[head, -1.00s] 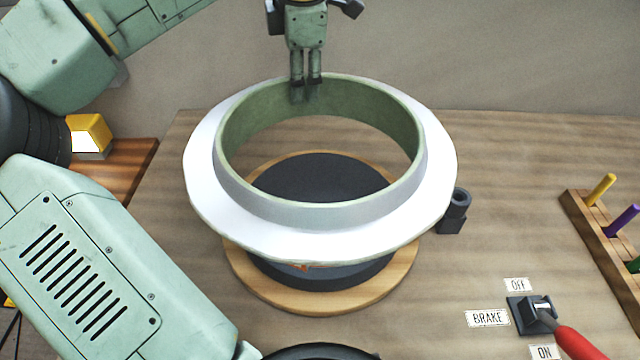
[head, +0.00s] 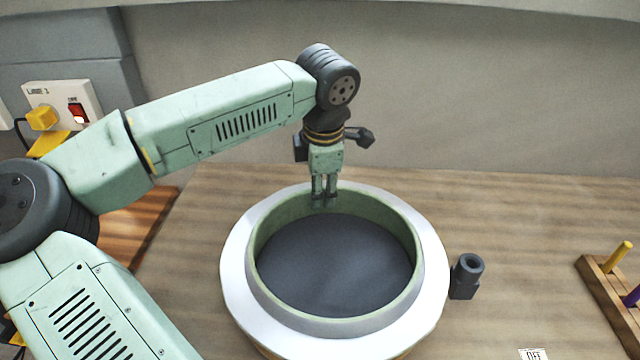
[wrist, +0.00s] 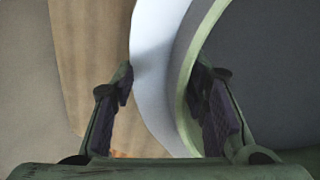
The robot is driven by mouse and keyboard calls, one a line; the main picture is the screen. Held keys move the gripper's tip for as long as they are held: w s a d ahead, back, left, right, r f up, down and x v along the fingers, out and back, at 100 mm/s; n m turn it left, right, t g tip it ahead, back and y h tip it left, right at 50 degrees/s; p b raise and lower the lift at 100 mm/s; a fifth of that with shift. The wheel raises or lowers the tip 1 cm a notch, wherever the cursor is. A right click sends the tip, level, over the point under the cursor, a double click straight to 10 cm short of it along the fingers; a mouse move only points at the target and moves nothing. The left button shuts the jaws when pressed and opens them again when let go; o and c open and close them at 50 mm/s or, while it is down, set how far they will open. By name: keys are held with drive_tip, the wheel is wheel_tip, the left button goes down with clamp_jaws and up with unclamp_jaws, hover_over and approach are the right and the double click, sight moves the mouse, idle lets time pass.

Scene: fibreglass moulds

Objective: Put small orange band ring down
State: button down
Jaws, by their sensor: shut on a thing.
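The ring (head: 236,275) has a broad white flange, a grey upright collar and a green inner wall. No orange band shows clearly on it. My gripper (head: 324,203) points down at its far rim and is shut on its wall. In the wrist view the ring (wrist: 160,50) passes between my two fingers (wrist: 165,105). A round dark disc (head: 335,265) fills the view through the ring's opening. The ring sits low over it; whether it touches is hidden. A little of the wooden base (head: 403,354) shows under the flange's near edge.
A dark stub with a hollow top (head: 465,278) stands close to the flange's right side. A wooden peg rack (head: 612,300) is at the far right. A wall switch panel (head: 62,110) is at the upper left. The table behind the ring is clear.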

drive_tip(key=c, duration=0.9)
unclamp_jaws()
drive_tip(key=shift+c, duration=0.2)
drive_tip(key=shift+r, duration=0.1)
drive_tip(key=b+v, duration=0.1)
drive_tip(key=v, duration=1.1)
drive_tip(key=shift+b, duration=0.3)
